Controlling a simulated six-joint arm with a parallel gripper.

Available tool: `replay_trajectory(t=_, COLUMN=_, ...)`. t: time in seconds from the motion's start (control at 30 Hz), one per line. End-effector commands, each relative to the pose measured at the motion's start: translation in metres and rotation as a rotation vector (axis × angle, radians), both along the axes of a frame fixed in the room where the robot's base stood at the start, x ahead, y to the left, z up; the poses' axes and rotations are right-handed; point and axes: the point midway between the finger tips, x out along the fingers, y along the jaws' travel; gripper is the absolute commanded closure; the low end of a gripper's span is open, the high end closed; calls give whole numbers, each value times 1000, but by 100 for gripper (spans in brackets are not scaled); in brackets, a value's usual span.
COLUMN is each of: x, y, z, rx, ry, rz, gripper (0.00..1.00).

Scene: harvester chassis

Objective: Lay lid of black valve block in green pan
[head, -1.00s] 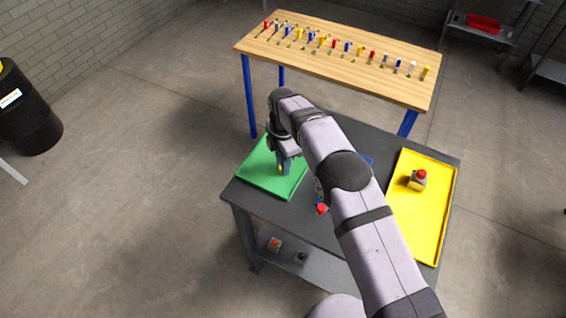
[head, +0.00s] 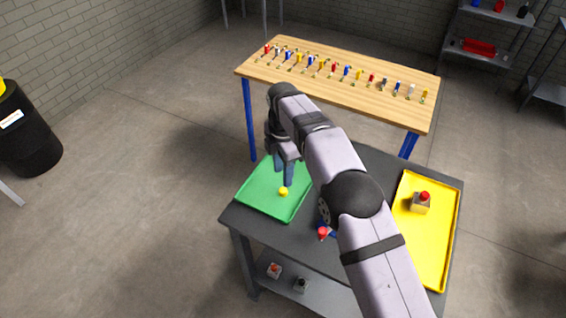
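The green pan (head: 262,202) lies on the left part of the dark table. A small round yellow piece (head: 283,191), which looks like a lid's knob, is in the pan; the rest of that part is too small to make out. My gripper (head: 284,176) is over the pan, just behind and above the yellow piece. Its two fingers look apart, with nothing visible between them. I cannot pick out the black valve block on the tabletop; my arm hides much of the table's middle.
A red-knobbed part (head: 323,232) lies by my arm near the table's front. A yellow tray (head: 420,245) on the right holds a red-topped block (head: 421,202). Two small blocks sit on the lower shelf (head: 320,298). A wooden table (head: 300,85) with several coloured pieces stands behind.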

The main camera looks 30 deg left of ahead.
Motion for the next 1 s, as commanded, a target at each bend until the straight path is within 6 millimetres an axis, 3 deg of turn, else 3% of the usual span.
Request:
replay_trajectory(t=0.3, x=0, y=0, z=43, rx=1, ry=-1, rz=0, gripper=63)
replay_trajectory(t=0.73, x=1, y=-2, z=51, rx=-1, ry=1, rz=-10, gripper=63)
replay_trajectory(t=0.87, x=8, y=-14, z=54, rx=-1, ry=1, rz=-78, gripper=63)
replay_trajectory(t=1.0, x=24, y=-47, z=61, rx=0, ry=0, rz=-255, gripper=63)
